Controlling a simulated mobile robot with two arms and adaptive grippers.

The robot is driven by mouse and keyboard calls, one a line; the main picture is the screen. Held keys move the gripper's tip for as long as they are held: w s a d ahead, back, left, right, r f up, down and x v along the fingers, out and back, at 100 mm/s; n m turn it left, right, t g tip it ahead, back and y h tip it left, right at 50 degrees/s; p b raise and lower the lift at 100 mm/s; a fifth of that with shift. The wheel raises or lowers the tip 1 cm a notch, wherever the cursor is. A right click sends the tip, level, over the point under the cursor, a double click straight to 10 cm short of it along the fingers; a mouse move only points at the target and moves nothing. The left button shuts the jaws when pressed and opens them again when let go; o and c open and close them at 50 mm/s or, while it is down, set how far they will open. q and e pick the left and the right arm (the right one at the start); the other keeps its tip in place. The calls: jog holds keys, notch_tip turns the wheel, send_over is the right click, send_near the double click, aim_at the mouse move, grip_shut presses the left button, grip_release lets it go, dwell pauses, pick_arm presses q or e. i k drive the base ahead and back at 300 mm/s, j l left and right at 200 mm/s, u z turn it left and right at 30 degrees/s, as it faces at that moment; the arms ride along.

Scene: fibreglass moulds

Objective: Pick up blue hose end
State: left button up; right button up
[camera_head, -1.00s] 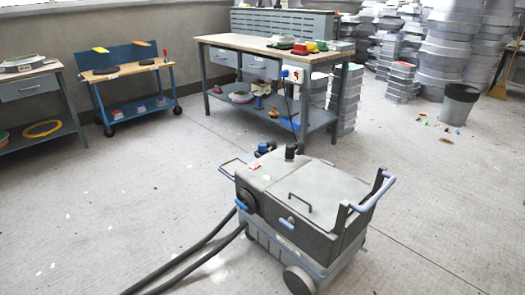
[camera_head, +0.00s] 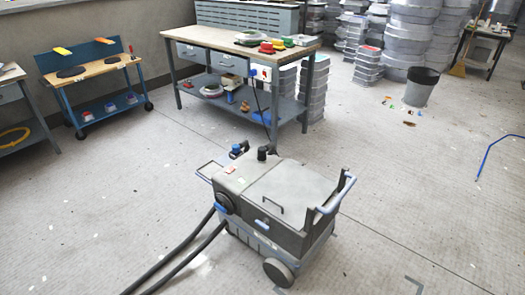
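A thin blue tube with a bent end (camera_head: 489,150) shows on the floor at the far right edge of the head view. It may be the blue hose end, but I cannot tell for sure. A grey vacuum machine (camera_head: 285,185) stands on the floor in the middle, with blue fittings and a blue-grey handle. Two dark hoses (camera_head: 183,258) run from its left side, by a blue fitting (camera_head: 222,208), out past the bottom edge; their far ends are hidden. Neither of my grippers is in view.
A workbench (camera_head: 215,36) with coloured items stands behind the machine. A blue tool cart (camera_head: 61,89) is at the left. A dark bin (camera_head: 421,86) and stacked moulds (camera_head: 404,50) are at the back right, with small debris nearby. The floor at right is mostly clear.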

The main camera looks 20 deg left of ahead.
aim_at(236, 149)
jog(key=i+j+z, duration=0.15)
jog(key=j+z, duration=0.15)
jog(key=i+j+z, duration=0.15)
jog(key=j+z, duration=0.45)
jog(key=i+j, duration=0.05)
jog(key=j, duration=0.05)
